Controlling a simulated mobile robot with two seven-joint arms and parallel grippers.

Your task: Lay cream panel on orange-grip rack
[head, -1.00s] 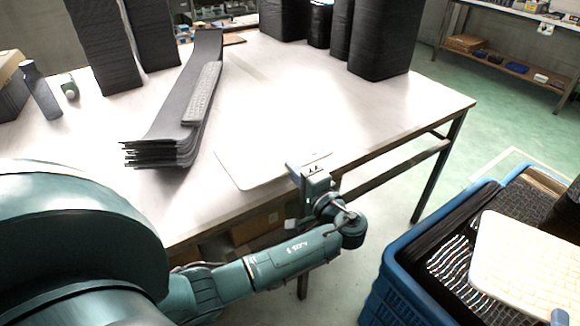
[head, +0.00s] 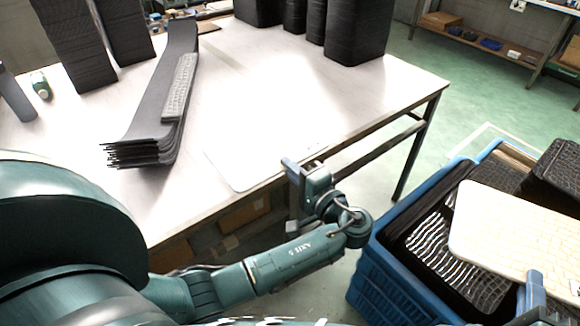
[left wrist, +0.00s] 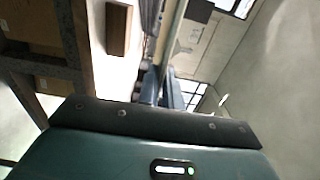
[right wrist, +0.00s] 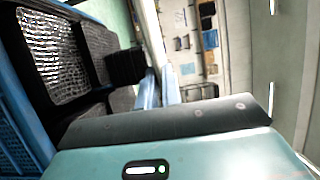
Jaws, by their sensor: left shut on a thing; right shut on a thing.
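The cream panel (head: 500,225) is pale, with a finely patterned face, over the blue crate at the right of the head view. My right gripper (head: 535,290) is shut on its near edge; in the right wrist view the panel is a thin strip (right wrist: 143,35) running to the fingers. A plain white panel (head: 240,172) with a rounded corner is at the table's front edge. My left gripper (head: 292,168) is shut on its right side; in the left wrist view it is a thin strip (left wrist: 172,40). I cannot make out an orange-grip rack.
The blue crate (head: 365,275) holds black basket-like items and a black block (head: 560,170). On the table (head: 290,85) lie stacked grey panels (head: 150,105) with a grey strip on top. Tall black stacks stand behind. The table's middle is clear.

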